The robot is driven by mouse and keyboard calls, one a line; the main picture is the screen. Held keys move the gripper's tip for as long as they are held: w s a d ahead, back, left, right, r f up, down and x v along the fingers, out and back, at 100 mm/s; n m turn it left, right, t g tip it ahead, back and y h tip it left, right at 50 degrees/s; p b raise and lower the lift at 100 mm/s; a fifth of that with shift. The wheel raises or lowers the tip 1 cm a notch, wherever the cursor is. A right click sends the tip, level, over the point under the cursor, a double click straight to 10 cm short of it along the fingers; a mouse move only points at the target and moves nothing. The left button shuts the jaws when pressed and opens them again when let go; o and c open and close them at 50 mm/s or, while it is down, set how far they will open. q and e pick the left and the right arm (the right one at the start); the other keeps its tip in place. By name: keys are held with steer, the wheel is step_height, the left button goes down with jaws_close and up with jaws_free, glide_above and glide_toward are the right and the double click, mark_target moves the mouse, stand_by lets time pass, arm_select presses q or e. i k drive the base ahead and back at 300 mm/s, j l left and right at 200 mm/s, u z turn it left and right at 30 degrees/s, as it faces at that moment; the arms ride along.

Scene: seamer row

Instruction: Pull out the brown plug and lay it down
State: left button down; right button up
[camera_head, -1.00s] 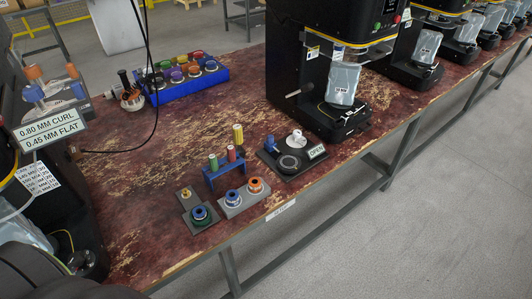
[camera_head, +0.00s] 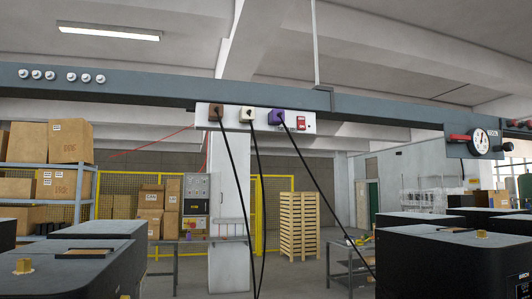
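The brown plug (camera_head: 216,112) sits in the left socket of a white socket strip (camera_head: 238,130) under a grey overhead beam. Its black cable (camera_head: 231,175) hangs down from it. To its right on the strip are a white plug (camera_head: 247,114) and a purple plug (camera_head: 276,117), each with a black cable. Neither of my grippers shows in this view.
A red switch (camera_head: 301,123) sits at the strip's right end. A gauge (camera_head: 480,141) hangs on the beam at the right. Dark machine tops (camera_head: 75,260) stand low at left and right. Boxes on shelves and a stack of pallets (camera_head: 299,224) are behind.

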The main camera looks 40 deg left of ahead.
mark_target(214, 108)
steer(key=u, duration=1.7)
steer(key=i+l+u, duration=0.25)
steer(key=l+u, duration=0.2)
steer(key=l, duration=1.25)
steer(key=l+u, duration=0.5)
steer(key=l, duration=1.2)
